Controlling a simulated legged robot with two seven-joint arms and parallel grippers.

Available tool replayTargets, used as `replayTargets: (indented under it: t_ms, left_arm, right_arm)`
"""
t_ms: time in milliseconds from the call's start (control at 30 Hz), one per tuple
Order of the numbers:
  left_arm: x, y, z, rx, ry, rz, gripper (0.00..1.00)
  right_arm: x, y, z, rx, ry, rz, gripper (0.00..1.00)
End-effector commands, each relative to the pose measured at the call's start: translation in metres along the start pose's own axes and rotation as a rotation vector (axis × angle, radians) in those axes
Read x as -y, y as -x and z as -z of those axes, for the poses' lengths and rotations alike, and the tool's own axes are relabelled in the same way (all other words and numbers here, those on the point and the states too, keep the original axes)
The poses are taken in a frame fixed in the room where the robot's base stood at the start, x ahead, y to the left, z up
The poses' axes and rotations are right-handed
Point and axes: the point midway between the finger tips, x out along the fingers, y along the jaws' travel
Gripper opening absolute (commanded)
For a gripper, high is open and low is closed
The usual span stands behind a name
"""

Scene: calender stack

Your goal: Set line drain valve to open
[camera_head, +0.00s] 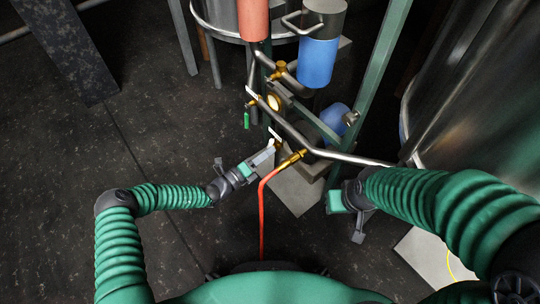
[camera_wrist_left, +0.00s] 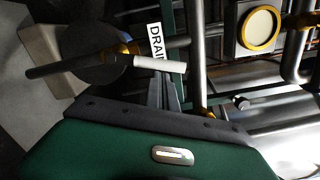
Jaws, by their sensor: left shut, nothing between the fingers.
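The drain valve is a brass body (camera_wrist_left: 128,50) with a pale lever handle (camera_wrist_left: 162,65) in the left wrist view. The handle points right, roughly in line with the dark pipe on the left. A white label reading "DRAI" (camera_wrist_left: 155,40) stands just behind it, partly cut off. In the head view a brass fitting (camera_head: 291,159) joins the red hose (camera_head: 263,205). My left gripper (camera_head: 268,154) is shut and empty beside the valve. Its fingertips (camera_wrist_left: 162,82) are just below the handle in the left wrist view; contact cannot be told. My right gripper (camera_head: 358,225) hangs apart, jaw state unclear.
A green-handled lever (camera_head: 247,120) hangs further up the piping near a round gauge (camera_head: 273,102). A blue canister (camera_head: 317,62) and a green post (camera_head: 375,80) stand behind. A large steel tank (camera_head: 465,90) fills the right.

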Motion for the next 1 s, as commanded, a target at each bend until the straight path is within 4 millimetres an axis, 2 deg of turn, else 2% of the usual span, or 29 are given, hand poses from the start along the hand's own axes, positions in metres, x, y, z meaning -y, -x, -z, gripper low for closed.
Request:
replayTargets:
  t_ms: [133, 500, 1000]
  left_arm:
    - [0.001, 0.000, -0.008, 0.001, 0.085, -0.005, 0.00]
    - [0.001, -0.001, -0.017, 0.001, 0.080, -0.004, 0.00]
    - [0.001, -0.001, -0.017, 0.001, 0.078, -0.004, 0.00]
  right_arm:
    - [0.000, 0.004, 0.001, 0.000, 0.000, 0.000, 0.37]
    - [0.000, 0.006, 0.001, 0.000, 0.000, 0.000, 0.37]
    - [0.000, 0.006, 0.001, 0.000, 0.000, 0.000, 0.37]
